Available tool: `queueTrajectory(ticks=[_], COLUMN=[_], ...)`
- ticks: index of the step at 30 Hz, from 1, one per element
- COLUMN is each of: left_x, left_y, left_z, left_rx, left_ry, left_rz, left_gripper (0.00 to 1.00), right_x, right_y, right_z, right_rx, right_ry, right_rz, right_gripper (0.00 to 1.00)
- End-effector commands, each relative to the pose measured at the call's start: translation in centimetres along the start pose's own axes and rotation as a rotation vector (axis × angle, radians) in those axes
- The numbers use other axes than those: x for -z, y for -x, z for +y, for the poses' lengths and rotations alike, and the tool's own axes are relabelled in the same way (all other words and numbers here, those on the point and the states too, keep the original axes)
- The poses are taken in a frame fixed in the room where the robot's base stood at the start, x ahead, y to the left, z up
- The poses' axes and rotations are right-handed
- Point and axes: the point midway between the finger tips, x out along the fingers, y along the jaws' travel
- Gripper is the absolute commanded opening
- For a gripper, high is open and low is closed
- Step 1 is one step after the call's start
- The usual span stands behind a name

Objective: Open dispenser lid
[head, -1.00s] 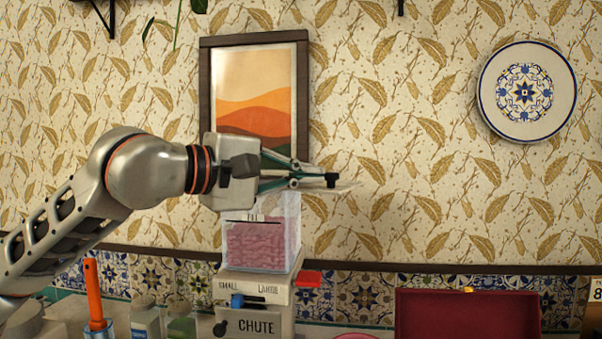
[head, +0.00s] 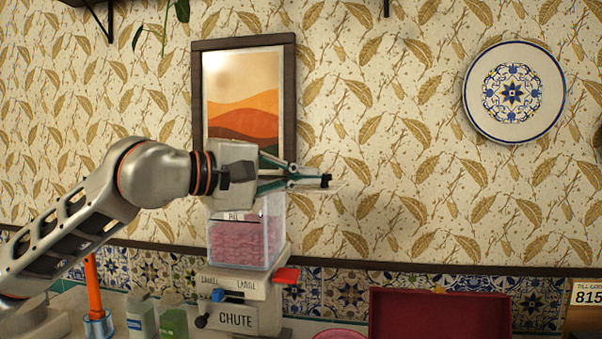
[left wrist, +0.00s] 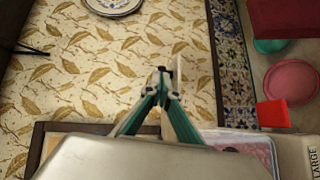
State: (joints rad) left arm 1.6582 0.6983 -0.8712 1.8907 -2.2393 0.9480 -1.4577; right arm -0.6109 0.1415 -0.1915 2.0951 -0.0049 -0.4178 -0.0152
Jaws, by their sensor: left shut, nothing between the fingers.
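The dispenser (head: 240,318) stands against the wall in the head view, with a clear bin (head: 240,240) of pink contents on top. In the left wrist view the bin (left wrist: 262,147) shows at the lower right, partly hidden by my gripper body. My left gripper (head: 325,181) is shut and empty, level and pointing right. Its body is over the bin top and its fingertips reach past the bin's right side. A thin pale plate (head: 337,190), perhaps the lid, shows just behind and below the fingertips. I cannot tell whether they touch. My right gripper is not in view.
A framed picture (head: 287,100) and a plate (head: 513,92) hang on the wall. A dark red box (head: 440,314) and a pink dish (head: 340,334) are at right.

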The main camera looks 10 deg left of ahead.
Motion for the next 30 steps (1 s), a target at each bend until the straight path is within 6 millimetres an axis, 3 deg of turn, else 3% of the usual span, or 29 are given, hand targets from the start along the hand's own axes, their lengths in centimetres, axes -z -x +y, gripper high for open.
queueTrajectory(ticks=[18,30], left_x=[-0.5,-0.5], left_y=[-2.7,-3.0], left_z=[0.4,0.3], left_rx=[-0.001,0.0], left_ry=[0.0,0.0], left_rz=[-0.001,-0.001], left_gripper=[0.0,0.0], right_x=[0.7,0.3], right_y=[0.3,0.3], right_z=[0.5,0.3], right_rx=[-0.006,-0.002], right_ry=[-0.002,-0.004], right_rz=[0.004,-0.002], right_gripper=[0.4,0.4])
